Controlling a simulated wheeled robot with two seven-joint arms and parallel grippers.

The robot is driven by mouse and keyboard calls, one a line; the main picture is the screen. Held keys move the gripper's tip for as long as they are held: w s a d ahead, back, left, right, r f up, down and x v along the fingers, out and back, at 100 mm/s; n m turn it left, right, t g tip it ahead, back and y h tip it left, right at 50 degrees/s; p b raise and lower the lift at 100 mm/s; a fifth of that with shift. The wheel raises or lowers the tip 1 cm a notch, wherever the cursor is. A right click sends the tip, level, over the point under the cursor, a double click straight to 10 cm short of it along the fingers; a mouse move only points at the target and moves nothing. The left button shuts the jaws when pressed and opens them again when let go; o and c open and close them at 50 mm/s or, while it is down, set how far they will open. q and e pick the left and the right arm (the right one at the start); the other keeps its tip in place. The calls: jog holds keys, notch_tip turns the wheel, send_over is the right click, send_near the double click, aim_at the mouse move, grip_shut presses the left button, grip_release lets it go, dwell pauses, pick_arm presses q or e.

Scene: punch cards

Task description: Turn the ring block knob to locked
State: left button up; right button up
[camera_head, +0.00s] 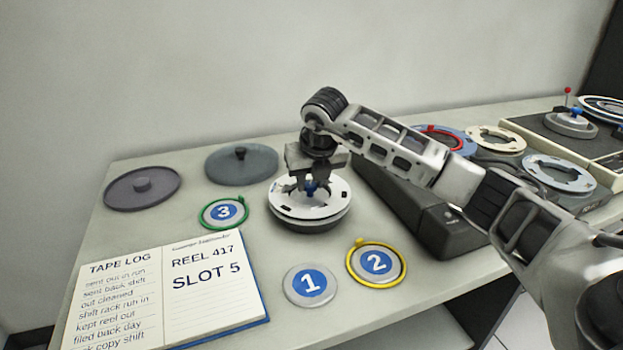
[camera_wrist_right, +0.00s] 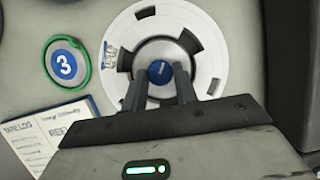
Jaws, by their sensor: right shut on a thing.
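The ring block (camera_head: 311,207) is a white slotted ring on a darker round base, standing on the table in the head view. Its blue knob (camera_head: 310,187) sits at the centre. In the right wrist view the knob (camera_wrist_right: 160,72) shows from above, with a pale line across it. My right gripper (camera_wrist_right: 160,92) comes down over the centre from above, its two fingers shut on the knob. The gripper also shows in the head view (camera_head: 309,184). The white ring (camera_wrist_right: 122,32) has several dark slots. My left gripper is in neither view.
An open tape log (camera_head: 215,285) lies front left. Discs numbered 1 (camera_head: 310,284), 2 (camera_head: 376,262) and 3 (camera_head: 224,212) lie around the block. Two grey lids (camera_head: 142,187) (camera_head: 241,163) lie behind left. A dark sloped device (camera_head: 425,215) stands close on the right, under my right arm.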

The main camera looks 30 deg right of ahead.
jog(key=shift+r, duration=0.1)
dwell(0.3)
jog(key=o, duration=1)
jog(key=shift+c, duration=0.2)
jog(key=v, duration=1.6)
jog(key=shift+a, duration=0.1)
